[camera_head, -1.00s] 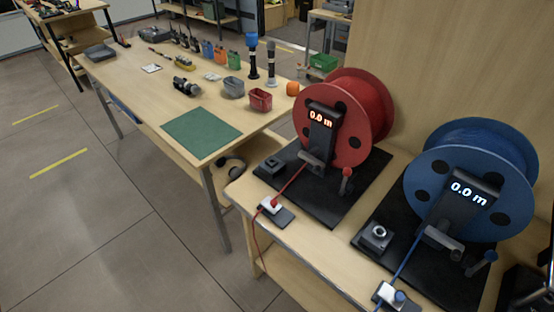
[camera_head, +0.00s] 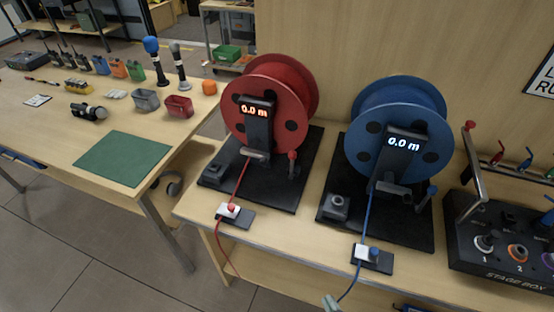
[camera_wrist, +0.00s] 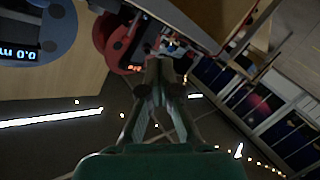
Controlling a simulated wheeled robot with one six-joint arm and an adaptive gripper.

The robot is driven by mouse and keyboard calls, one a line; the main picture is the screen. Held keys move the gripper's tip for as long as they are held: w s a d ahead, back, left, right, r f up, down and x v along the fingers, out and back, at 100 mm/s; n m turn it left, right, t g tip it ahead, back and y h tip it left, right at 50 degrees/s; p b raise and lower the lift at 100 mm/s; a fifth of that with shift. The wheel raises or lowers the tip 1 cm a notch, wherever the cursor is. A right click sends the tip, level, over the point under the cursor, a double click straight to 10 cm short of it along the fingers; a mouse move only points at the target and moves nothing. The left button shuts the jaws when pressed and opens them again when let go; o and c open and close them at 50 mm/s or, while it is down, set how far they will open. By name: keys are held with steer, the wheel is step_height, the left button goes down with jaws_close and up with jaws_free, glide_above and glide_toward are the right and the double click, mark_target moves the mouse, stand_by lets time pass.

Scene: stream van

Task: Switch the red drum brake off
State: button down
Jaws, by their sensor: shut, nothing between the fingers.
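The red drum (camera_head: 305,84) stands on a black base (camera_head: 262,196) on the wooden bench, its display (camera_head: 254,108) reading 0.0 m. A small dark control box (camera_head: 214,172) sits at the base's left front; its switch position is too small to read. A red-knobbed crank (camera_head: 292,163) is at the drum's right. My gripper (camera_wrist: 160,68) is shut and empty in the wrist view, apart from the drums. The red drum (camera_wrist: 112,43) shows beyond it, with the blue drum (camera_wrist: 62,25) to the left. I do not make out my gripper in the head view.
A blue drum (camera_head: 398,95) with a round-knobbed box (camera_head: 336,206) stands close to the right. A stage box (camera_head: 500,240) is at the far right. Red and blue cables run over the bench front. A side table (camera_head: 60,130) holds tools and bins; the floor in front is open.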

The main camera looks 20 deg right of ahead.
mark_target(292, 165)
steer(key=w+n, duration=0.2)
steer(key=w, duration=0.3)
steer(key=w+r+n, duration=0.1)
steer(key=w, duration=0.4)
steer(key=w+n+t, duration=0.1)
steer(key=w+n, duration=0.1)
steer(key=w, duration=0.3)
steer(key=shift+w+r+n, duration=0.15)
steer(key=shift+r+n, duration=0.15)
steer(key=shift+r, duration=0.05)
steer(key=w+r+n+t+h, duration=0.1)
steer(key=w+r+n, duration=0.3)
steer(key=w, duration=0.9)
step_height(292, 165, up, 3)
steer(key=shift+w+f+h, duration=0.1)
steer(key=shift+w+h, duration=0.15)
steer(key=shift+h, duration=0.25)
steer(key=w+d, duration=0.1)
steer(key=w, duration=0.9)
steer(key=shift+s+d, duration=0.1)
steer(key=shift+d, duration=0.05)
